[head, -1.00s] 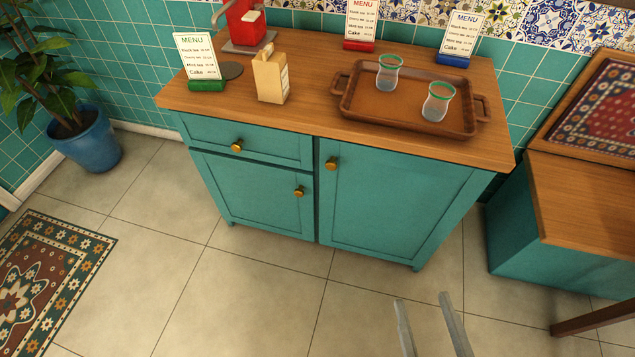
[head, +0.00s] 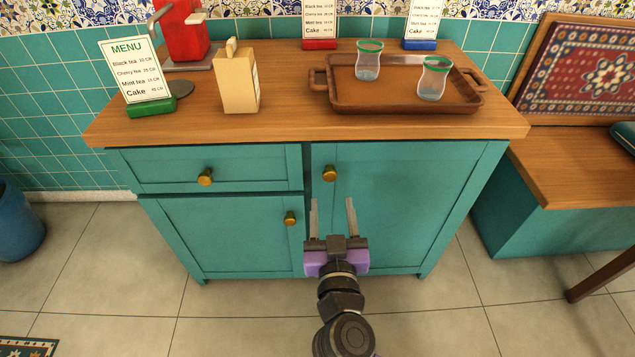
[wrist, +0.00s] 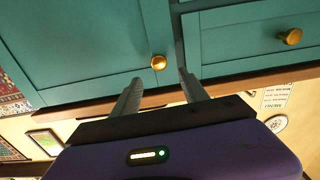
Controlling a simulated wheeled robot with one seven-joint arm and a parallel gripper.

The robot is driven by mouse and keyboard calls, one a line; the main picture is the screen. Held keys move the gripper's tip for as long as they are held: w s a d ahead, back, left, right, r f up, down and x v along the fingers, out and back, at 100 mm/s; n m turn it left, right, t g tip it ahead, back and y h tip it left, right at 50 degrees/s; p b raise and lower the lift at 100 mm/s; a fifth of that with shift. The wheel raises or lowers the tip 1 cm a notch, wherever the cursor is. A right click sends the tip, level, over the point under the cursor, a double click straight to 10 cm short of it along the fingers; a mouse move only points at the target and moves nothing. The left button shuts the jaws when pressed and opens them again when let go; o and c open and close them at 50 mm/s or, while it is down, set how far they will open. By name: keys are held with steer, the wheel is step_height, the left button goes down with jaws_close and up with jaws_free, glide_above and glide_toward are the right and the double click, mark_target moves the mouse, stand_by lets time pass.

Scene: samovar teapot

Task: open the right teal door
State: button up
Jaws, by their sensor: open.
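The right teal door (head: 405,205) of the cabinet is shut. Its round brass knob (head: 330,173) sits near the door's upper left corner. My gripper (head: 332,203) is open and empty in front of this door, its fingertips just below the knob in the head view. The wrist view appears upside down; there the door (wrist: 75,45) fills the left side. Its knob (wrist: 158,62) shows between the lines of the two fingers (wrist: 160,78), beyond the tips. I cannot tell the exact gap to it.
A drawer (head: 240,167) and a smaller left door (head: 225,235), each with a brass knob, adjoin on the left. The wooden top (head: 215,120) holds a tray (head: 400,104) with two glasses. A bench (head: 570,165) stands right. Floor in front is clear.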

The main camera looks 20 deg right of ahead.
mark_target(330, 177)
steer(key=x, duration=0.7)
steer(key=shift+w+d+f, duration=0.1)
steer(key=shift+w+d, duration=0.1)
steer(key=shift+w, duration=0.15)
jaws_close()
stand_by(1.2)
